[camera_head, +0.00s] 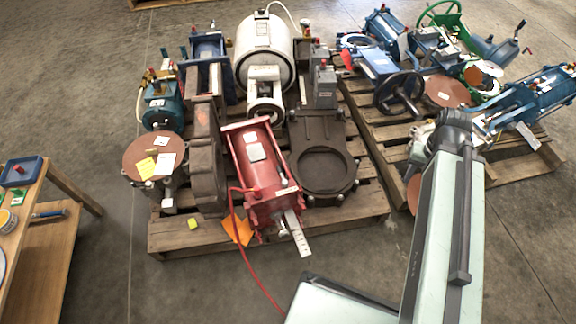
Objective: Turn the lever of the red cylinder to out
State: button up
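The red cylinder (262,172) lies on the front of the left pallet, its near end toward me. A pale flat strip with dark marks, possibly the lever (297,232), sticks out from its near end, pointing down and slightly right. I cannot read any in or out marking. A red hose runs from the cylinder's left side down to the floor. My arm rises at the right, its dark upper joint by the right pallet, well right of the cylinder. My gripper's fingers do not show.
The left pallet (340,224) also carries a dark gate valve (322,160), a white tank (264,55) and other valves. A right pallet (510,172) holds blue and green valves. A wooden bench (52,262) stands at left. Bare floor lies in front.

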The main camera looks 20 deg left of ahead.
aim_at(284, 182)
jog(key=k, duration=1.25)
jog(key=u, duration=1.8)
jog(key=i, duration=1.05)
